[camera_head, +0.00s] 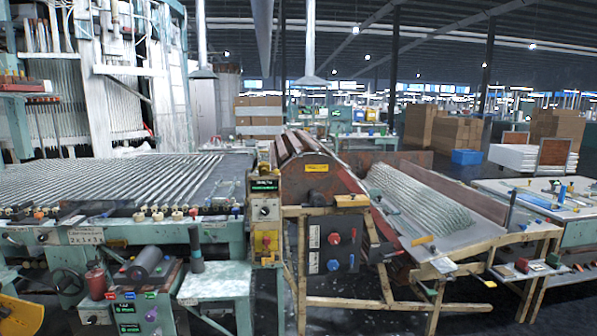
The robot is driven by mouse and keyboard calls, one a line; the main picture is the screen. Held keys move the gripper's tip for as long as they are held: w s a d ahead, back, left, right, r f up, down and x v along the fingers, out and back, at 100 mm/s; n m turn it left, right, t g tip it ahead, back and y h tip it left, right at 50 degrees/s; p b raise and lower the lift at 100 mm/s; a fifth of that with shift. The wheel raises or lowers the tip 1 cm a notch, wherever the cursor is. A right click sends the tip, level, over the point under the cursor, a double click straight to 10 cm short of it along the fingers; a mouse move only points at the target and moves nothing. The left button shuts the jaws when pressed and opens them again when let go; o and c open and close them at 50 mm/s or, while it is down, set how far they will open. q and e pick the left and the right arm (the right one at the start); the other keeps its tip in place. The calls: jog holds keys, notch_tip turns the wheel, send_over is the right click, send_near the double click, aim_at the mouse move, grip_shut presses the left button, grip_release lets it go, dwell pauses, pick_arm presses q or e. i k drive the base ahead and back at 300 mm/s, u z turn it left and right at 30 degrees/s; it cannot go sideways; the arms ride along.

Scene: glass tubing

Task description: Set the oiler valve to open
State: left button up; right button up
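No part is clearly readable as the oiler valve, so its setting cannot be told. A dark panel (322,249) on the middle machine carries a red knob (334,238) and a blue knob (333,265). A yellow box (266,243) with small controls sits left of it, below a dial (264,210). A red can-like vessel (96,283) stands at the lower left beside a dark cylinder (149,262). A purple knob (151,314) is low on the left machine. Neither of my grippers is in view.
A long bed of glass tubes (130,180) fills the left. A sloped chute (425,205) of tubing runs right of the middle machine on a wooden frame. A worktable (560,200) with tools stands at right. Cardboard boxes (458,131) and a blue bin (467,157) are behind.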

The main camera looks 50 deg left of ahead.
aim_at(264, 170)
jog(key=z, duration=0.25)
jog(key=i, duration=1.8)
jog(key=u, duration=0.25)
jog(key=i, duration=0.95)
jog(key=u, duration=1.6)
jog(key=i, duration=0.9)
jog(key=u, duration=0.85)
